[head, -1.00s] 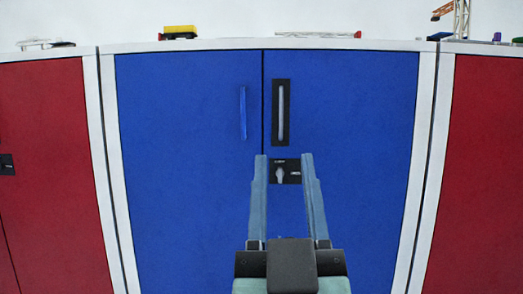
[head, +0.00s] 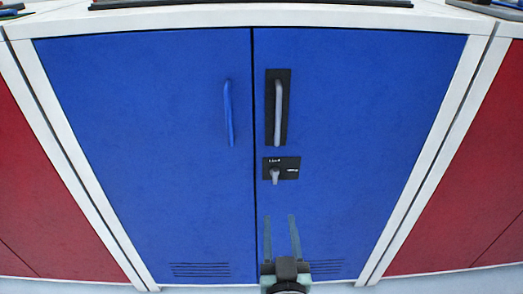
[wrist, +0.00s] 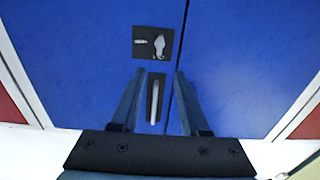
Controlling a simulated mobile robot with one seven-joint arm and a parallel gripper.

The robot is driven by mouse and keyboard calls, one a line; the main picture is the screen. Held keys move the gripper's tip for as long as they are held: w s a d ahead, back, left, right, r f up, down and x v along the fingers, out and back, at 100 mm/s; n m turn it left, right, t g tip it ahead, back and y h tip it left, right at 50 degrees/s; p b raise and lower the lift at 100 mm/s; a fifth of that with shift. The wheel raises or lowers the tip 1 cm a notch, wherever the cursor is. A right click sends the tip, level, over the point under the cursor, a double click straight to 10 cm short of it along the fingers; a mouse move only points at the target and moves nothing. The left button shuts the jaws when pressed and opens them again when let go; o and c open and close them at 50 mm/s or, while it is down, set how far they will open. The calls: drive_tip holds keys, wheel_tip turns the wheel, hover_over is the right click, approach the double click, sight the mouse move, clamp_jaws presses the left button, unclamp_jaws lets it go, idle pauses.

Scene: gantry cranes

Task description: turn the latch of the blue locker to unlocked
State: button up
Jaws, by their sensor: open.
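The blue locker (head: 150,180) has two doors. On its right door is a black latch plate (head: 290,162) with a small grey latch knob (head: 275,176), whose lever points straight down. Small white labels sit above and to the right of the knob; I cannot read them surely. My gripper (head: 280,217) is open and empty, below the latch in the head view. In the wrist view the latch knob (wrist: 160,45) lies just beyond the fingertips of my gripper (wrist: 158,71), apart from them.
A grey door handle (head: 278,112) on a black plate is above the latch; the wrist view shows this handle (wrist: 154,101) between the fingers. The left door has a blue handle (head: 229,112). Red lockers (head: 460,190) stand on both sides. Vents (head: 200,270) are low on the doors.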

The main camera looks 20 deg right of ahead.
sight(275, 178)
drive_tip(key=b+x, duration=0.3)
drive_tip(key=x, duration=1)
drive_tip(key=shift+f, duration=0.15)
drive_tip(key=shift+c, duration=0.2)
clamp_jaws()
